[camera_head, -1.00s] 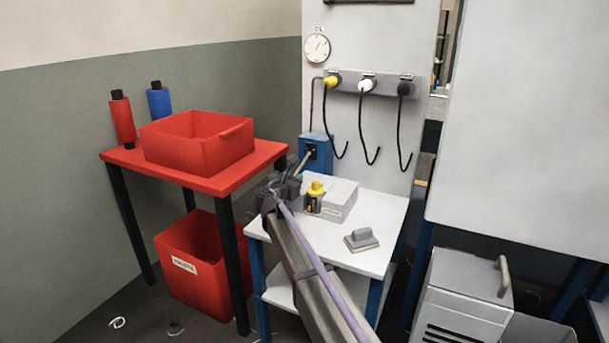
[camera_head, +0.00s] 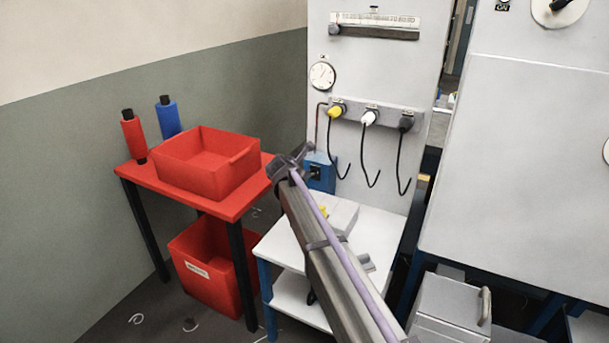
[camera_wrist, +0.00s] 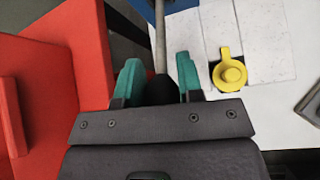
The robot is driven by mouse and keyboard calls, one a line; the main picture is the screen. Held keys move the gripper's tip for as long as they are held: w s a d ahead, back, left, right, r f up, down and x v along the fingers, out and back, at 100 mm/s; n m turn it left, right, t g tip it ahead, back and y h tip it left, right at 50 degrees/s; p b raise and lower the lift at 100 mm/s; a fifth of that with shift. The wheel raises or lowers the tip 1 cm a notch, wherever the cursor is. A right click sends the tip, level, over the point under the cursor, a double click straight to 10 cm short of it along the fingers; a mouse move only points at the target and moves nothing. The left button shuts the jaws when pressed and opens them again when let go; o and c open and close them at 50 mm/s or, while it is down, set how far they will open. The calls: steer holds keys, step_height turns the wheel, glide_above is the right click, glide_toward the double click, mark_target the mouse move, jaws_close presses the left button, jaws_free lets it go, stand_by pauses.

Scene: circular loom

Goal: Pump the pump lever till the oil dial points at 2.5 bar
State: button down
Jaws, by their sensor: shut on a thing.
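The blue pump box (camera_head: 320,172) stands at the back of the white table, partly hidden by my arm. My gripper (camera_head: 298,157) is beside its upper left. In the wrist view, my gripper's teal fingers (camera_wrist: 157,82) are shut around the black grip of the pump lever (camera_wrist: 160,38). The lever's grey rod runs away from me toward the blue pump. The round white oil dial (camera_head: 322,74) is on the panel above the pump. Its needle is too small to read exactly.
A red tray (camera_head: 207,164) sits on the red table (camera_head: 150,178) at left. Yellow, white and black hooked cables hang from a panel rail (camera_head: 386,118). A white table (camera_head: 378,228) is below.

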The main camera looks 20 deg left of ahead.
steer(key=shift+w+r, duration=0.3)
steer(key=shift+r, duration=0.2)
steer(key=c, duration=0.8)
jaws_free()
steer(key=shift+p, duration=0.3)
steer(key=p+v, duration=0.6)
steer(key=v, duration=0.4)
steer(key=shift+s+r, duration=0.2)
steer(key=shift+s, duration=0.1)
